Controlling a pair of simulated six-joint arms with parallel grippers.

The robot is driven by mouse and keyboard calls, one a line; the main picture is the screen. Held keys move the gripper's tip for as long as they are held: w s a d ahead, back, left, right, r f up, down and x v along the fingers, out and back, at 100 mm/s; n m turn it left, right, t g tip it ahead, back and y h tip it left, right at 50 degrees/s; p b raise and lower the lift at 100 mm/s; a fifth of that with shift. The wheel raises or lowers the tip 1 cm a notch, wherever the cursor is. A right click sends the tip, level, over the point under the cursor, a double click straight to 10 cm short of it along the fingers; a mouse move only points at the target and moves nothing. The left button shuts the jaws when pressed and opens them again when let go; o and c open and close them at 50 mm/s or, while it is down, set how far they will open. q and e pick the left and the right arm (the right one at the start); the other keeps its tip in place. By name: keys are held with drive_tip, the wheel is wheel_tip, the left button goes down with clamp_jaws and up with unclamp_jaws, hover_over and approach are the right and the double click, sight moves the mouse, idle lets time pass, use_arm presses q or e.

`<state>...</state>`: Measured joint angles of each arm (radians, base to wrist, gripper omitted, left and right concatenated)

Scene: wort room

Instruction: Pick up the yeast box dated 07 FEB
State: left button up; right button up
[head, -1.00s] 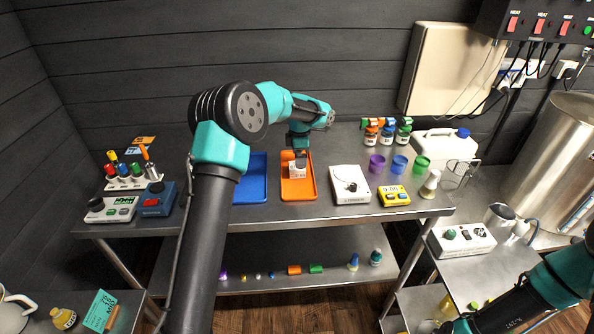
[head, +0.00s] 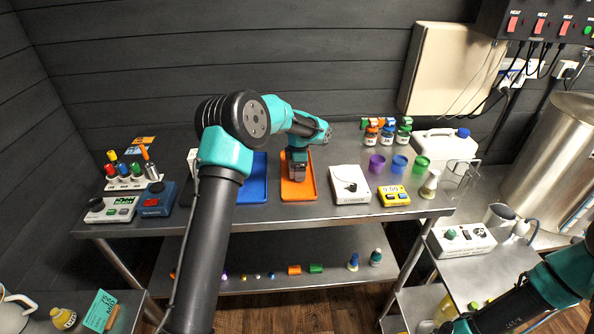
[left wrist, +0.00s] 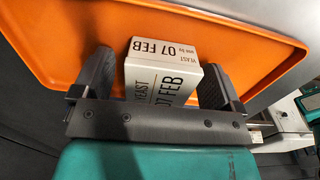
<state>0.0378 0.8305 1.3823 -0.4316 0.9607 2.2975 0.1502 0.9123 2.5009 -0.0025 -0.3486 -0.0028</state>
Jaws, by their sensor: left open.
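The yeast box (left wrist: 160,72) is white with black print reading "YEAST", "use by" and "07 FEB". It is in the orange tray (left wrist: 230,35), between the fingers of my left gripper (left wrist: 158,75). The gripper is open, with a finger on each side of the box; a narrow gap shows on the right. In the head view my left gripper (head: 298,176) points down into the orange tray (head: 297,195) and hides the box. My right arm enters at the lower right, its gripper out of sight.
A blue tray (head: 253,190) lies left of the orange tray, partly behind my left arm. A white scale (head: 350,186) and a yellow timer (head: 394,196) stand to the right. Purple (head: 377,163), blue and green cups stand behind them.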

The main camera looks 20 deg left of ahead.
idle(0.4)
use_arm(q)
drive_tip(key=c, duration=1)
drive_tip(key=shift+r, duration=0.1)
drive_tip(key=shift+r, duration=1.65)
drive_tip(key=s+d, duration=0.2)
drive_tip(key=s, duration=0.3)
drive_tip(key=s+d+r, duration=0.1)
drive_tip(key=s+d, duration=0.1)
drive_tip(key=s, duration=0.2)
drive_tip(key=s+d, duration=0.2)
drive_tip(key=s, duration=0.3)
drive_tip(key=shift+s+d+r, duration=0.3)
drive_tip(key=shift+d, duration=0.05)
